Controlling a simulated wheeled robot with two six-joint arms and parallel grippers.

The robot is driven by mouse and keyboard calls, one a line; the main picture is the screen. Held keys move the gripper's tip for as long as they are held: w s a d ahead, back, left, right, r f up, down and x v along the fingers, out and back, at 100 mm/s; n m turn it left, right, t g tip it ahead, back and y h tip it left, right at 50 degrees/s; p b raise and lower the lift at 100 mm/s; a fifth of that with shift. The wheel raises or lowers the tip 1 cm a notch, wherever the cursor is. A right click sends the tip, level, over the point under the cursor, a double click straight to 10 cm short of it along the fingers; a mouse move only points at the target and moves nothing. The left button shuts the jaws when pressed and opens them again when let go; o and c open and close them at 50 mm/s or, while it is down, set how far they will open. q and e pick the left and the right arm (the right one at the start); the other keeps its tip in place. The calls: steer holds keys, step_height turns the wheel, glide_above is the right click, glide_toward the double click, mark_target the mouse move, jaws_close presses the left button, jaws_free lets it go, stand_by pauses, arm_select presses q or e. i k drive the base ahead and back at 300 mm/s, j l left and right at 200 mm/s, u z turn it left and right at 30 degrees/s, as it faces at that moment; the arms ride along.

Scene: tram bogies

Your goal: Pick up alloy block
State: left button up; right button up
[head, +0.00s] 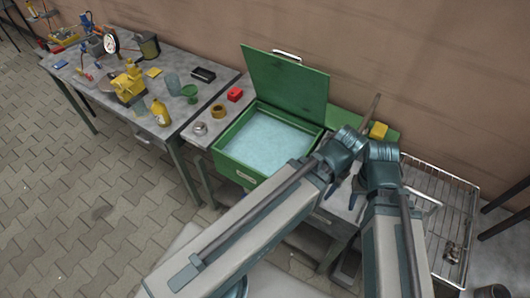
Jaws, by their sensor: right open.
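No object is clearly marked as the alloy block. A small yellow block (378,130) stands on the right part of the bench, just beyond my wrists, and a small red block (235,94) lies left of the green box. My right gripper (356,188) is partly hidden between the two arms; it is open, and I see nothing held in it. My left arm reaches in from the lower left and its wrist is close to the yellow block. The left gripper's jaws are not clear behind the wrist.
An open green box (226,164) with pale blue content stands mid-bench, its lid raised. A brass ring (218,110) and a grey metal part (200,128) lie to its left. A wire rack (455,210) is at right. The left table (190,72) holds bottles and tools.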

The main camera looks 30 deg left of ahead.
mark_target(453, 250)
steer(key=z, duration=1.35)
